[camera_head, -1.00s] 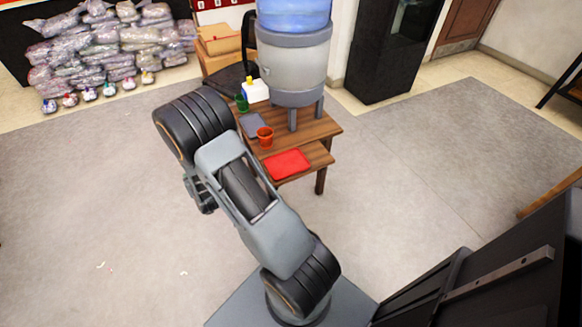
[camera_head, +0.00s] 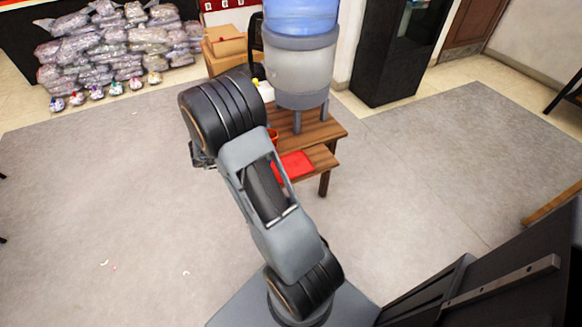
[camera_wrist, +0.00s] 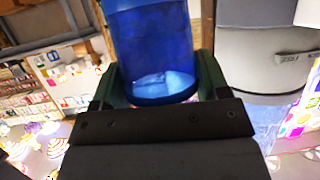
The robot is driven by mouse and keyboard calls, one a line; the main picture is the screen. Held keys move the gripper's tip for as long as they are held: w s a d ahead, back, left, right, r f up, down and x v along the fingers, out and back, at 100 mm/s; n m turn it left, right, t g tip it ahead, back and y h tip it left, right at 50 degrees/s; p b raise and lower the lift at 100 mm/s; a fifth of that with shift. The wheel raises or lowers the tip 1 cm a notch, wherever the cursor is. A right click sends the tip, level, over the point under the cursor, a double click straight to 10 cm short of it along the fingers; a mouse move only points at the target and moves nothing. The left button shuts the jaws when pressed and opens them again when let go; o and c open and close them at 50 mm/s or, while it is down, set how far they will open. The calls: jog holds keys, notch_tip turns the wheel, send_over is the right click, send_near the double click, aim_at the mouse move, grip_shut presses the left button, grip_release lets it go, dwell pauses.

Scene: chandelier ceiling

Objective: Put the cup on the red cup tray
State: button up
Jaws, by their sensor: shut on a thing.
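In the wrist view, a translucent blue cup (camera_wrist: 150,45) sits between the dark green fingers of my gripper (camera_wrist: 158,75). The gripper is shut on it, and the cup's top runs out of the picture. In the head view, the red cup tray (camera_head: 296,164) lies flat on the lower step of the wooden table, with its left edge behind my arm. The gripper and the blue cup are hidden behind my arm in that view.
A water dispenser (camera_head: 300,70) stands on the wooden table (camera_head: 318,131). An orange-red cup (camera_head: 273,134) shows partly beside my arm. A white box (camera_head: 265,91) is behind. Wrapped bundles (camera_head: 120,50) are piled back left. The floor right of the table is clear.

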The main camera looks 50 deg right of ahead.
jog(key=shift+s+a+m+g, duration=0.1)
jog(key=shift+s+m+g, duration=0.2)
jog(key=shift+m+g, duration=0.15)
jog(key=shift+s+f+g, duration=0.15)
jog(key=shift+s+g, duration=0.05)
jog(key=shift+g, duration=0.05)
jog(key=shift+w+d+f+b, duration=0.1)
jog(key=shift+d+f+b, duration=1.35)
jog(key=shift+d+f, duration=1.85)
jog(key=shift+w+d+f+b, duration=0.1)
jog(key=shift+d+f+b, duration=1.35)
jog(key=shift+d+f, duration=1.85)
jog(key=shift+d+r, duration=0.15)
jog(key=shift+d, duration=0.1)
jog(key=o, duration=1)
